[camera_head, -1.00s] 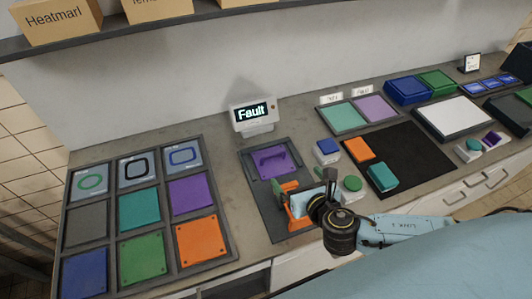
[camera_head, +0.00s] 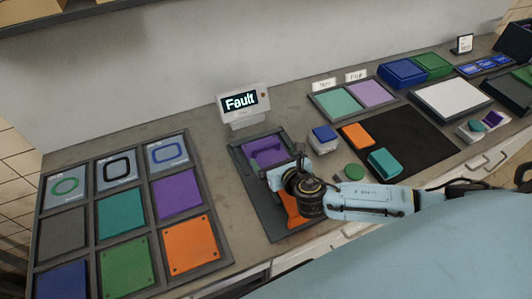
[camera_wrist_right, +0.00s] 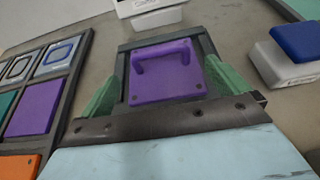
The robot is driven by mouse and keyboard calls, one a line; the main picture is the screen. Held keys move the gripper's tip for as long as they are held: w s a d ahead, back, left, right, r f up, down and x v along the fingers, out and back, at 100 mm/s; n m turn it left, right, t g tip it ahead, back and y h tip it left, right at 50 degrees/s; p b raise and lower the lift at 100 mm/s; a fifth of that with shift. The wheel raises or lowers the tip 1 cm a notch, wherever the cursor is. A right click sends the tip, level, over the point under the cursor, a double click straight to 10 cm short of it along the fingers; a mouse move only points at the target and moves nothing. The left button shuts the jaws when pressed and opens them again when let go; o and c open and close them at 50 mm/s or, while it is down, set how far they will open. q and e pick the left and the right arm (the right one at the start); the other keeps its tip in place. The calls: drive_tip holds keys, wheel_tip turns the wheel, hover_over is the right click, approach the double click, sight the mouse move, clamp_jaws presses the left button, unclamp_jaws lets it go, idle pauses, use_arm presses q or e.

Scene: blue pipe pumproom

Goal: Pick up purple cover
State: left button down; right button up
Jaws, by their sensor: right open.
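The purple cover (camera_head: 268,154), a square plate with a raised handle, sits in a dark frame (camera_head: 240,166) below the display. In the right wrist view the cover (camera_wrist_right: 170,87) lies straight ahead, its handle upright and corner holes visible. My right gripper (camera_head: 279,172) is at the front edge of the cover and partly hides it in the head view. In the right wrist view its green fingers (camera_wrist_right: 163,88) are wide apart, one on each side of the cover in the picture, with nothing held. Whether they touch the frame I cannot tell. My left gripper is out of view.
A display reading "Fault" (camera_head: 243,104) stands behind the frame. A rack of coloured panels (camera_head: 143,247), including another purple one (camera_head: 176,194), lies left. A blue button box (camera_head: 324,138) and a black mat (camera_head: 416,146) with orange and teal blocks lie right.

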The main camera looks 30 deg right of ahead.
sight(268, 156)
drive_tip(key=shift+b+x, duration=0.3)
drive_tip(key=shift+x, duration=2.45)
drive_tip(key=shift+s, duration=0.1)
drive_tip(key=c, duration=1.1)
